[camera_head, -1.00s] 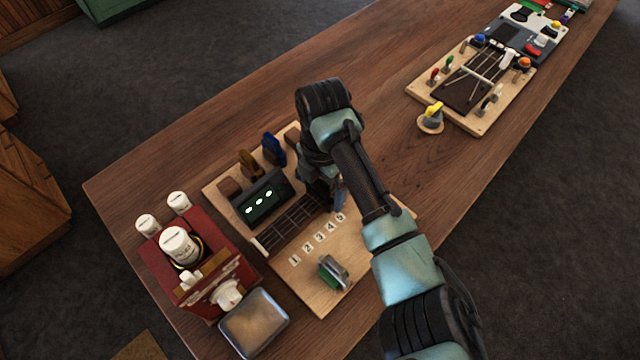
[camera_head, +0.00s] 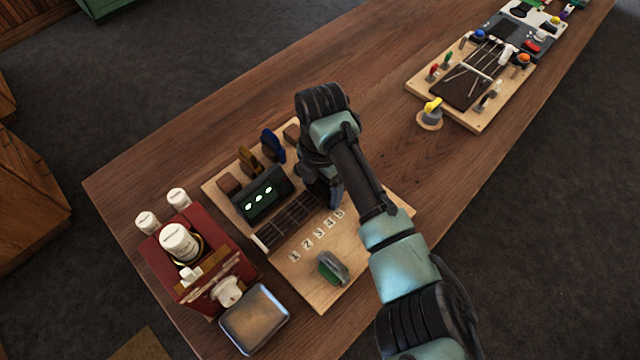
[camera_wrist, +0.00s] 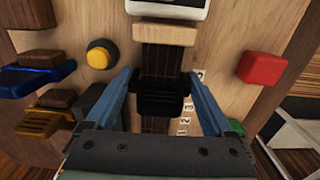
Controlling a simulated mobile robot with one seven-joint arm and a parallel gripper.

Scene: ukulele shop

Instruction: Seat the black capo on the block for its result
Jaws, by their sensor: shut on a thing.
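The black capo (camera_wrist: 160,92) is between the two blue fingers of my gripper (camera_wrist: 158,80) in the wrist view, across the dark strings and neck of the block. My gripper is shut on it; whether it bears fully on the strings I cannot tell. In the head view, my gripper (camera_head: 334,192) is low over the right end of the block's fretboard (camera_head: 295,215), and my wrist hides the capo there. The fretboard lies on a pale wooden board (camera_head: 300,282), beside a dark display (camera_head: 262,195) with three lit marks. Number tiles 1 to 5 (camera_head: 319,235) run alongside.
A green capo (camera_head: 332,268) lies on the board's near part. Blue (camera_head: 273,146) and gold (camera_head: 248,160) capos stand at its back edge. A red box (camera_head: 195,262) with white knobs and a metal tin (camera_head: 255,318) are at left. Another string board (camera_head: 472,85) is farther right.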

